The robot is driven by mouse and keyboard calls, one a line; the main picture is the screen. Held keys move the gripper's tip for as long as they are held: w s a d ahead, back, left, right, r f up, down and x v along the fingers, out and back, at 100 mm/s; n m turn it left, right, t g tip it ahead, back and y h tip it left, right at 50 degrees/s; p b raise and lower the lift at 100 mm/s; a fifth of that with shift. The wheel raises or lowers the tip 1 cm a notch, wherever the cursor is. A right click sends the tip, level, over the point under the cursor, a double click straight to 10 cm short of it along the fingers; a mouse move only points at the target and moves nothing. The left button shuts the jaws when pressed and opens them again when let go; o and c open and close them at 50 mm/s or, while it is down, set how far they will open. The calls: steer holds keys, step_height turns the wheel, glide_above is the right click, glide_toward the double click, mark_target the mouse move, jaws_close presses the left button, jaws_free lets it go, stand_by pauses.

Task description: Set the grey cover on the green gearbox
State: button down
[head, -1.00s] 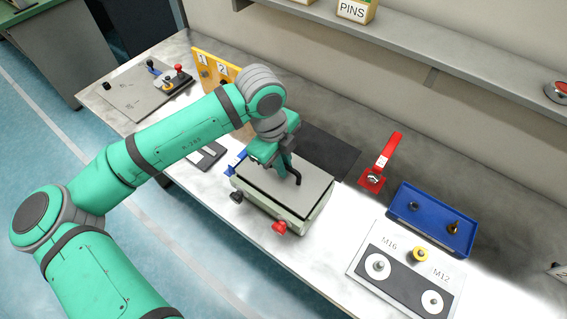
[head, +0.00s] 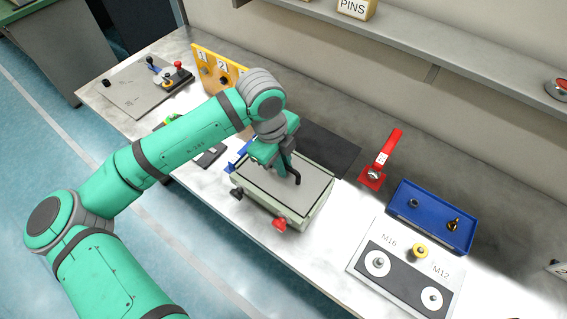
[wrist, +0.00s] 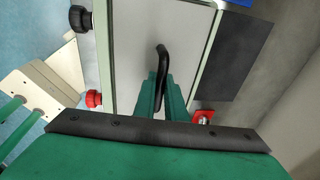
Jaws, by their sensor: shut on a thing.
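The grey cover (head: 312,189) is a flat plate with a black bent handle (head: 295,166). It lies level over the top of the pale green gearbox (head: 258,205), with the gearbox rim showing around it. I cannot tell whether it is fully seated. My gripper (head: 284,172) is over the cover's middle, shut on the handle. In the wrist view the fingers (wrist: 162,98) close around the handle (wrist: 161,60), and the cover (wrist: 133,50) shows between pale green rims. My gripper hides part of the cover.
A black knob (head: 236,193) and a red knob (head: 280,224) stick out at the gearbox front. A red lever (head: 383,158), a blue tray (head: 430,218) and an M16/M12 plate (head: 405,275) stand to the right. A dark mat (head: 328,147) lies behind.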

steer(key=c, duration=1.7)
jaws_free()
steer(key=shift+c, duration=0.2)
steer(key=shift+r, duration=3.55)
